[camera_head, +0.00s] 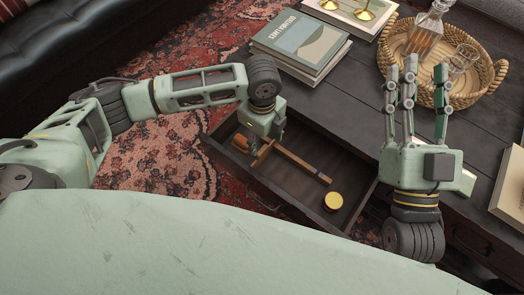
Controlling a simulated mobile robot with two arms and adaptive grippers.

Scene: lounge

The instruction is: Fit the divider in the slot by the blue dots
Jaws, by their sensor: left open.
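The divider (298,162) is a thin brown wooden strip inside the open drawer (222,157) of the dark table. It runs from below my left gripper towards the drawer's right part. My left gripper (262,137) points down into the drawer at the divider's left end. It is open, but its fingertips are mostly hidden, so I cannot tell whether they touch the divider. My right gripper (414,88) is open and empty, fingers pointing away over the table top. I cannot make out the blue dots or the slot.
A round yellow-topped item (333,201) lies in the drawer's right part, an orange-brown item (240,143) at its left. Books (301,42) and a wicker tray (462,99) with a decanter (425,32) and glass (463,60) stand on the table. Another book (510,190) lies right.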

